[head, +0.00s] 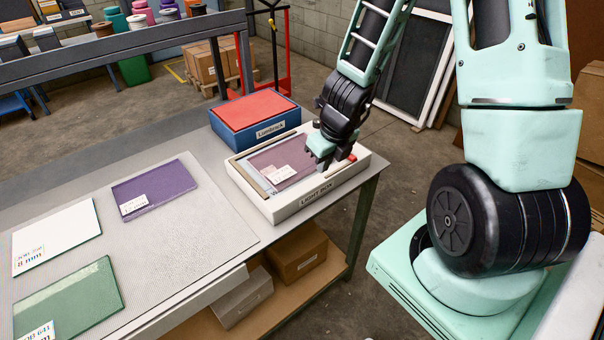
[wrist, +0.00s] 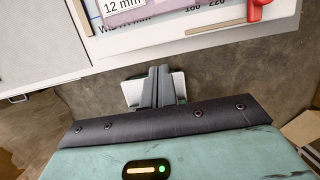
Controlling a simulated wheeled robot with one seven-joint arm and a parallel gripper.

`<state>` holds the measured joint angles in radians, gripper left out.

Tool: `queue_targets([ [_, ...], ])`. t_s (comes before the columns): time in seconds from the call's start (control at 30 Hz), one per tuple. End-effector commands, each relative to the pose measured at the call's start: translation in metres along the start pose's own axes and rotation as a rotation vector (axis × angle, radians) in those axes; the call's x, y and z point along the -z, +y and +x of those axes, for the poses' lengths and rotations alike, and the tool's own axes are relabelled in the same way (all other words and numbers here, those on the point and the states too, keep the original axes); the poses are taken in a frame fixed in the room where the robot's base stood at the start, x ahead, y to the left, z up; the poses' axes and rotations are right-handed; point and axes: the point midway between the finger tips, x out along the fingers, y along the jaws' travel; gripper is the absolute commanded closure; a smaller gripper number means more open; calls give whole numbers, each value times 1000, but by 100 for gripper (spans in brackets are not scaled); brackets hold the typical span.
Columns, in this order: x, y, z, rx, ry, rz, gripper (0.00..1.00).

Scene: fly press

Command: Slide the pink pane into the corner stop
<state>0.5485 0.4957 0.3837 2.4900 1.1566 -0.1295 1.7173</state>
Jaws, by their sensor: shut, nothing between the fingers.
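The pink pane (head: 278,159) lies flat inside the white light box (head: 300,205), with a white label on its near left part. A corner of it and its "12 mm" label show at the top of the wrist view (wrist: 125,8). My gripper (head: 322,164) is at the pane's right side in the head view, over the box's right part, and hides that end. In the wrist view my gripper's fingers (wrist: 156,88) are together and empty, apart from the pane. I cannot clearly make out the corner stop. A red part (head: 350,158) shows beside my gripper.
A blue box with a red top (head: 255,110) stands behind the light box. Cardboard boxes (head: 297,250) sit on the shelf below.

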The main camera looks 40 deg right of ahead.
Motion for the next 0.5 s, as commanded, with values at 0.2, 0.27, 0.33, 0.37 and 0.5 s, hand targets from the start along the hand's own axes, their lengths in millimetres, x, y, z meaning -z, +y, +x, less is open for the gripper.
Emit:
queue_targets([
  [0.2,2,1,46,-6,3,-2,100],
  [0.27,2,1,56,-6,3,-1,100],
  [0.33,1,2,66,-6,3,-2,100],
  [0.37,1,2,70,-5,3,-2,100],
  [0.5,-9,2,80,-4,-1,-5,100],
])
